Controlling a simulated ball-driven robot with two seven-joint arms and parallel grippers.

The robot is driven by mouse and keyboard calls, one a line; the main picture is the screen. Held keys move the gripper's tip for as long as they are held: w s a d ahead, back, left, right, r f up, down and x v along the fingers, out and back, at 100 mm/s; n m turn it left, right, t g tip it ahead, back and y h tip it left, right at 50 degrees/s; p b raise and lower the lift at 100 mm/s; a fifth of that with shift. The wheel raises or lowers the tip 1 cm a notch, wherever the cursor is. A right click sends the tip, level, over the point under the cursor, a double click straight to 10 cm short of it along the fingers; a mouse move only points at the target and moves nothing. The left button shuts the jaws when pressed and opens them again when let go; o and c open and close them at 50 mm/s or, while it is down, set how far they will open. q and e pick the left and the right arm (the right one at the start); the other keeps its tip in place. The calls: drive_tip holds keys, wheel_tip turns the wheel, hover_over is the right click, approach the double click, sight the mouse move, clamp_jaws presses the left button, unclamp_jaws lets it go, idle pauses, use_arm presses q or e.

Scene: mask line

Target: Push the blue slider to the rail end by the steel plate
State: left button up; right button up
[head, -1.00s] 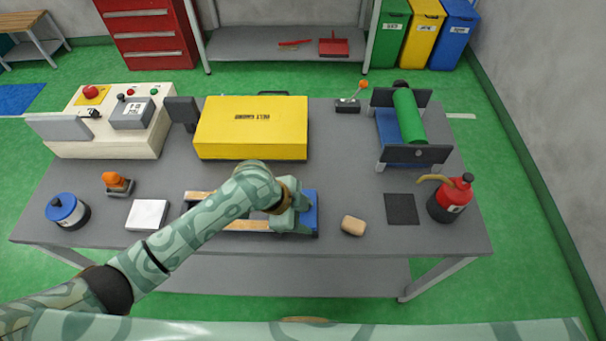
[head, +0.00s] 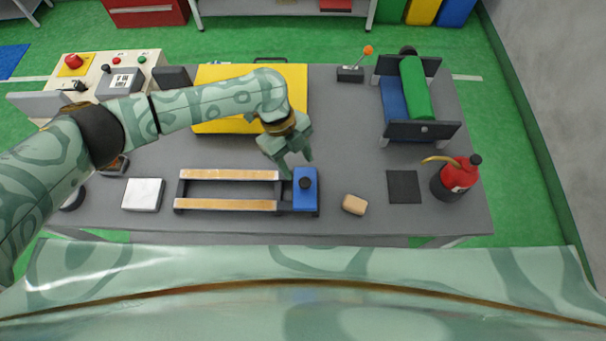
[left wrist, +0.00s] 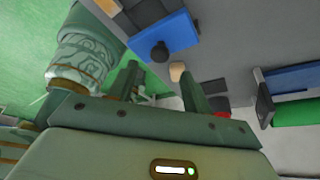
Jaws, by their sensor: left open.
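The blue slider (head: 304,198), with a black knob, sits at the right end of the two-bar rail (head: 228,205) in the head view. The pale steel plate (head: 143,194) lies just beyond the rail's left end, the end opposite the slider. My left gripper (head: 295,165) is open and empty, just behind the slider and apart from it. In the left wrist view the slider (left wrist: 175,32) shows beyond the open fingers (left wrist: 160,88). My right gripper is not in view.
A tan block (head: 354,204), a dark pad (head: 403,187) and a red oil can (head: 457,178) stand right of the rail. A yellow case (head: 296,115) lies behind, partly hidden by my left arm. A green roller stand (head: 416,88) is at the back right.

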sight(304, 181)
use_arm(q)
drive_tip(key=x, duration=0.5)
drive_tip(key=shift+s+d+f+b, duration=0.15)
drive_tip(key=shift+f+b, duration=0.2)
clamp_jaws()
drive_tip(key=a, duration=3.1)
drive_tip(key=shift+a+p, duration=0.25)
drive_tip(key=shift+p, duration=0.1)
drive_tip(key=shift+r, duration=0.1)
